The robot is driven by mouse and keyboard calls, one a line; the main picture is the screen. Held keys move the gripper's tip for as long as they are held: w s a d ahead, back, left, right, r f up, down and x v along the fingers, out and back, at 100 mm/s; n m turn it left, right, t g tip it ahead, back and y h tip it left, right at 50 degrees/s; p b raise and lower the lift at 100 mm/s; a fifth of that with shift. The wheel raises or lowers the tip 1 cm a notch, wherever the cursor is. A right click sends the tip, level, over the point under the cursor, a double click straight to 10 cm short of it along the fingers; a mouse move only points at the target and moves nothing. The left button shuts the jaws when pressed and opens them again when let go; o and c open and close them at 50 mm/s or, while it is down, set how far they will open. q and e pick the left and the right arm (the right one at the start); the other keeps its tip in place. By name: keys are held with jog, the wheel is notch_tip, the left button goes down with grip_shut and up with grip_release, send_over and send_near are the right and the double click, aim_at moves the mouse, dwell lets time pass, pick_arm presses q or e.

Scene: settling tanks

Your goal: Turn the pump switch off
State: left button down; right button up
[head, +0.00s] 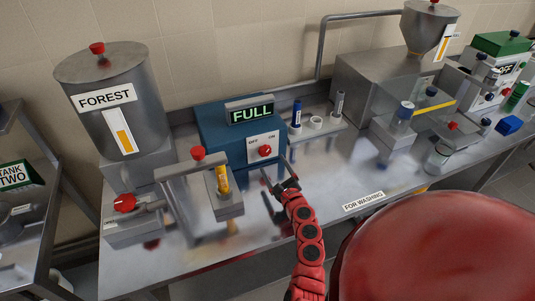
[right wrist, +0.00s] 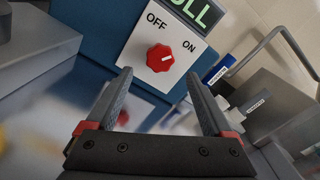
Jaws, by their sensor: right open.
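The pump switch is a red knob (head: 265,151) on a white plate (head: 257,141) on the front of a blue box (head: 215,140). In the right wrist view the knob (right wrist: 160,58) sits between the words OFF and ON, and its white mark points toward ON. A lit display (head: 251,114) on top of the box reads FULL. My right gripper (head: 277,176) is open just in front of the box, below the knob. In the right wrist view its fingers (right wrist: 159,82) are spread apart, with the knob ahead of the gap, not touched. My left gripper is not in view.
A rack with a blue-labelled tube (head: 297,114) stands to the right. The bench front (head: 300,205) is mostly clear.

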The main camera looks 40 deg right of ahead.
aim_at(266, 153)
jog(key=x, duration=0.6)
jog(key=shift+w, duration=0.15)
grip_shut()
